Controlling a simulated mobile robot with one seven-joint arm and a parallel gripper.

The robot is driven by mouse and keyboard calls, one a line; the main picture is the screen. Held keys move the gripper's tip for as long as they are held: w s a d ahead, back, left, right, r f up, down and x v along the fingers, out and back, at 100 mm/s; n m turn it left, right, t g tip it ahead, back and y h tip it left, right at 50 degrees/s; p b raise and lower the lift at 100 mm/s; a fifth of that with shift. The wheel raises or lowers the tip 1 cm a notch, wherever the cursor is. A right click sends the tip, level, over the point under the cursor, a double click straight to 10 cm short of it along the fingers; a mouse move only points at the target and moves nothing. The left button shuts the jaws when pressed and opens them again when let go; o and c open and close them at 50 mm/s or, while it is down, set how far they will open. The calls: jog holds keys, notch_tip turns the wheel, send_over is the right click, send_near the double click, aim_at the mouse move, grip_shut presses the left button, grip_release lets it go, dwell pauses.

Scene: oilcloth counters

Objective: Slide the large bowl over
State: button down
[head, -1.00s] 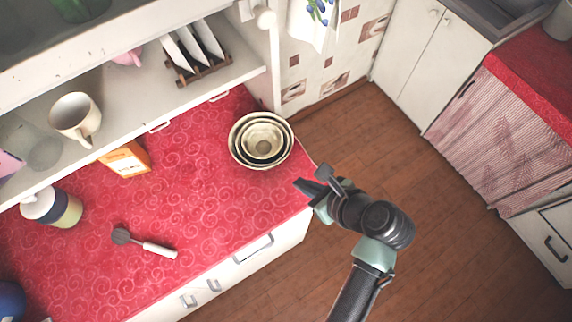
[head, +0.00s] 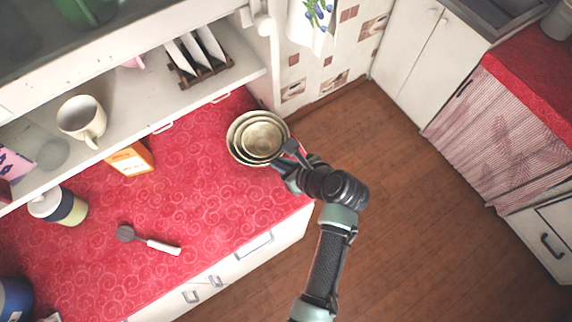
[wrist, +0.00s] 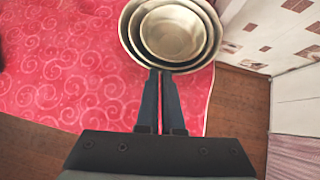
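The large bowl (head: 233,153) stands on the red counter near its back right corner, with smaller bowls (head: 262,138) nested inside it. My gripper (head: 290,150) is at the bowl's lower right rim. In the wrist view, the large bowl (wrist: 131,40) is at the top, and the two fingers of my gripper (wrist: 160,72) are close together with a thin gap, their tips at the bowl's near rim. They appear to pinch the rim; the exact contact is hard to see.
The red counter (head: 190,195) is clear left of the bowl. A shelf with a mug (head: 82,118) and a rack (head: 200,68) is behind. The counter's right edge drops to the floor.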

jog(key=w+a+b, duration=0.1)
jog(key=w+a, duration=1.2)
jog(key=shift+f, duration=0.1)
jog(key=shift+s, duration=0.1)
